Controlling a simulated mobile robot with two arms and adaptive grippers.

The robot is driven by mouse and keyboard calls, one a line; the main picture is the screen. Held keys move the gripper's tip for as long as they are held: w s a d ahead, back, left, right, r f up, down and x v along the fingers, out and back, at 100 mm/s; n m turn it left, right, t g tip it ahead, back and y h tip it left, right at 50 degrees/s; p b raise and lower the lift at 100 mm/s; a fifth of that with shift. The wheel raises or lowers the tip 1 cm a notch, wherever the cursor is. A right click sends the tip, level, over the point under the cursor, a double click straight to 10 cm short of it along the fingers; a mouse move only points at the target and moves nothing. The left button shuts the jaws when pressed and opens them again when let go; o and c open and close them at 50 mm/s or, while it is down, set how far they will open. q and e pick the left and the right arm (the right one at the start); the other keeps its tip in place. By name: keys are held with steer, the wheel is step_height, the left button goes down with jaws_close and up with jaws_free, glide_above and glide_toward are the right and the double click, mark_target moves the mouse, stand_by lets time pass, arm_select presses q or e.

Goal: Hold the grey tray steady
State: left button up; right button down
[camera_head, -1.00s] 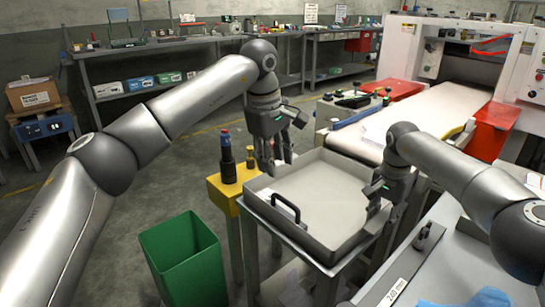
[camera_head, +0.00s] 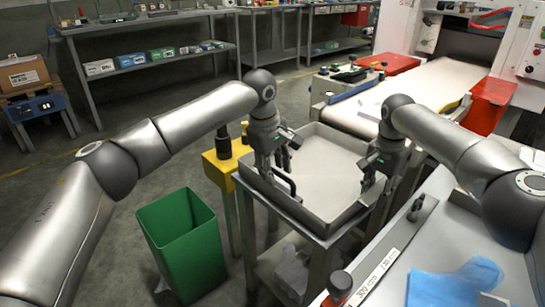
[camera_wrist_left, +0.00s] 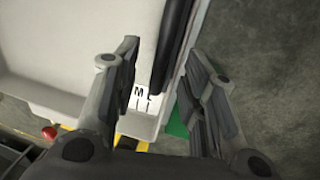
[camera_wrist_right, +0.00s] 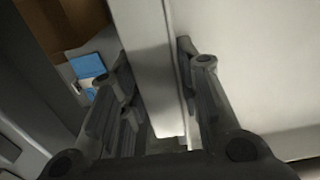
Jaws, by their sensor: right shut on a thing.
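The grey tray (camera_head: 325,168) rests level on a small metal stand in the head view, with a dark handle (camera_head: 288,184) on its near left wall. My left gripper (camera_head: 275,167) is at that wall by the handle. In the left wrist view its fingers are spread wide, with the tray's edge (camera_wrist_left: 147,124) and the dark handle (camera_wrist_left: 174,48) between them. My right gripper (camera_head: 376,187) is shut on the tray's right wall; in the right wrist view the wall (camera_wrist_right: 148,65) runs between its fingers. The tray floor looks empty.
A green bin (camera_head: 182,245) stands on the floor at the near left. A yellow stand (camera_head: 222,160) with dark bottles adjoins the tray's left corner. A conveyor (camera_head: 400,102) lies behind, and a worktop with a blue glove (camera_head: 455,283) is at the near right.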

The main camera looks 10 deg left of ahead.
arm_select(q)
steer(key=shift+f, duration=0.2)
jaws_close()
stand_by(0.7)
